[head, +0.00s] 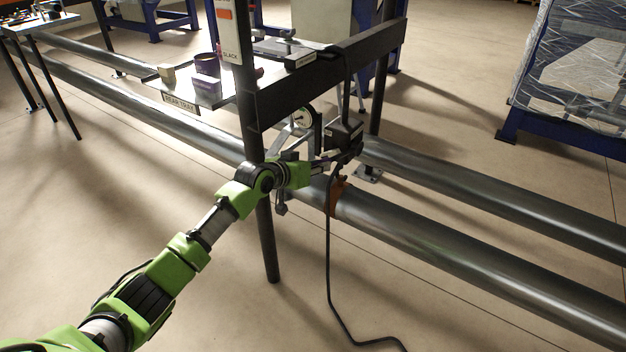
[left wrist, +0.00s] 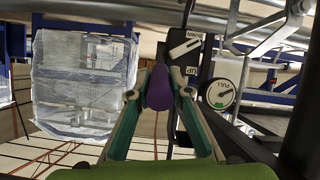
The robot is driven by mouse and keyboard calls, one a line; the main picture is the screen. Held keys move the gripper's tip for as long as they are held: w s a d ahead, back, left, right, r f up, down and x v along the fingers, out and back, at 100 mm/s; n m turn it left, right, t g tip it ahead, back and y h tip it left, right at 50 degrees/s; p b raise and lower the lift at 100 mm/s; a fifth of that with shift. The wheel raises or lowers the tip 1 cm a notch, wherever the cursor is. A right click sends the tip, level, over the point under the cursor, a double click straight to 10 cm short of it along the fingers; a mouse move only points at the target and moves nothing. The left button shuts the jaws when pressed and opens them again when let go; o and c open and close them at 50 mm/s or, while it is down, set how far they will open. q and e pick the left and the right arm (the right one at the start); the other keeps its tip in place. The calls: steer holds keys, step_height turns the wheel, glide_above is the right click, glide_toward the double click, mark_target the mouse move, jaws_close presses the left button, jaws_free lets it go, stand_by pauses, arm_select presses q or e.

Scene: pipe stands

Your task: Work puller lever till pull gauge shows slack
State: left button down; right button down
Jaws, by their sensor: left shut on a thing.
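My left gripper (head: 322,160) is at the dark puller (head: 343,136) under the stand's cross beam in the head view. In the left wrist view, my left gripper (left wrist: 158,92) is shut on a purple grip, seemingly the puller lever (left wrist: 159,88). Plates marked UP and DOWN (left wrist: 186,48) sit beside it. The round white pull gauge (left wrist: 220,94) is to the right, marked PULL; its needle is too small to read surely. My right gripper is not in view.
Two long steel pipes (head: 440,236) run across the floor. A dark stand leg (head: 268,240) rises beside my left arm. A black cable (head: 329,270) hangs to the floor. A tray (head: 205,97) with small items is behind. A wrapped crate (head: 570,70) stands right.

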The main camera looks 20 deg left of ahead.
arm_select(q)
steer(key=shift+w+d+r, duration=0.1)
steer(key=shift+w+r, duration=0.1)
steer(key=shift+r, duration=0.45)
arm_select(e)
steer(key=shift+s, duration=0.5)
arm_select(q)
steer(key=c, duration=1.8)
jaws_free()
steer(key=shift+c, duration=0.2)
steer(key=shift+f, duration=0.1)
steer(key=shift+s, duration=0.1)
